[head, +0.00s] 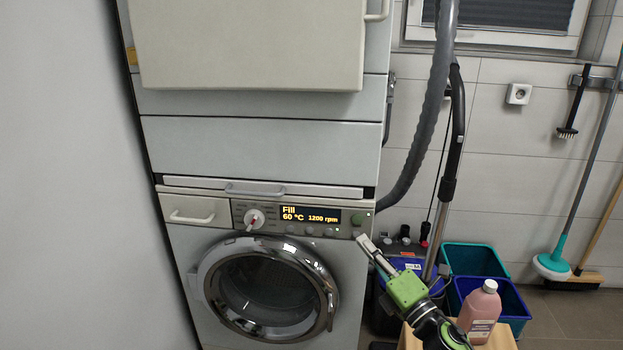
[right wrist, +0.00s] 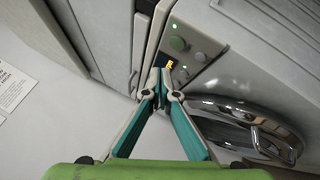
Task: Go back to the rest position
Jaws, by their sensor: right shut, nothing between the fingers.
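My right gripper (head: 364,242) is shut and empty in front of the washing machine's upper right corner (head: 350,205). In the right wrist view its fingers meet at the tips (right wrist: 159,74), close in view to the control panel (right wrist: 187,50). I cannot tell whether they touch it. The washing machine's lit display (head: 309,214) reads Fill, 60 °C, 1200 rpm. A green light shows at the panel's right end. The round chrome door (head: 265,288) looks shut, and also shows in the right wrist view (right wrist: 240,115). My left gripper is not in view.
The dryer (head: 250,45) stands above the washing machine, its front panel jutting out. A pink bottle (head: 480,312) stands on a wooden stool (head: 500,340) beside my right arm. Blue and teal bins (head: 474,258) and a vacuum hose (head: 428,110) are behind.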

